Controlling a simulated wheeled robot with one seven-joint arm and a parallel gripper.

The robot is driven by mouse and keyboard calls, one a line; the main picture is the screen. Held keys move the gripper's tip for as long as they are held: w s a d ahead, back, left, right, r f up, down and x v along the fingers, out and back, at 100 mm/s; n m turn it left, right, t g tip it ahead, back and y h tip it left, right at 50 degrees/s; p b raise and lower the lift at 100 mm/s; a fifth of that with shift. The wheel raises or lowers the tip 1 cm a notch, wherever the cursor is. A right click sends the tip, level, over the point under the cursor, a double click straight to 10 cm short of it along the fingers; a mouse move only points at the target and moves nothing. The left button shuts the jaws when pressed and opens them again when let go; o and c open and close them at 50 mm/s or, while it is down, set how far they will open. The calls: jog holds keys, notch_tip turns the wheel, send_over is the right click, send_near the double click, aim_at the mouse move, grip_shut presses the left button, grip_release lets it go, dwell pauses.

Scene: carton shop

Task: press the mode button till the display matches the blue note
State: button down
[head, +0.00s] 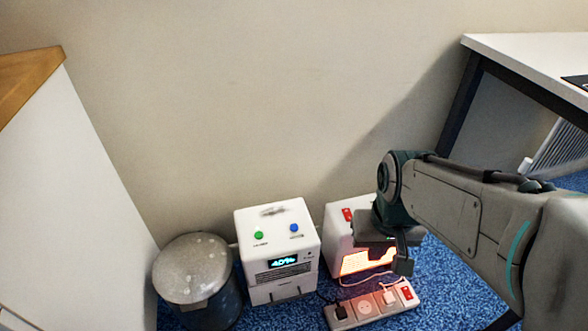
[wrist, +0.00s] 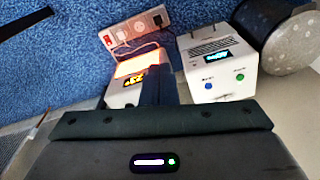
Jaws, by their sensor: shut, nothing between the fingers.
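A white box-shaped device (head: 277,250) stands on the blue carpet with a green button (head: 259,235) and a blue button (head: 294,228) on top. Its lit display (head: 283,262) reads 40%; the button labels are too small to read. The device also shows in the wrist view (wrist: 214,85). A second white device (head: 340,235) with a red switch and an orange glow stands to its right, partly hidden by my arm. My gripper (head: 403,266) is shut and empty, pointing down in front of this second device. No blue note shows in either view.
A power strip (head: 372,306) with plugs and cords lies in front of the devices. A round grey-lidded bin (head: 192,268) stands left of the first device. A white cabinet is at far left, a desk (head: 530,62) at right. The wall is close behind.

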jog(key=w+d+f+n+h+p, duration=0.1)
jog(key=w+n+h+p, duration=0.1)
jog(key=w+n+h, duration=0.4)
jog(key=n+t+p, duration=0.3)
jog(key=n+t, duration=0.3)
jog(key=n, duration=0.7)
send_over(291, 229)
notch_tip(291, 229, down, 13)
jog(key=shift+r, duration=0.15)
notch_tip(291, 229, down, 8)
jog(key=b, duration=0.5)
jog(key=shift+f+b, duration=0.4)
jog(key=shift+b, duration=0.05)
jog(key=shift+f, duration=0.15)
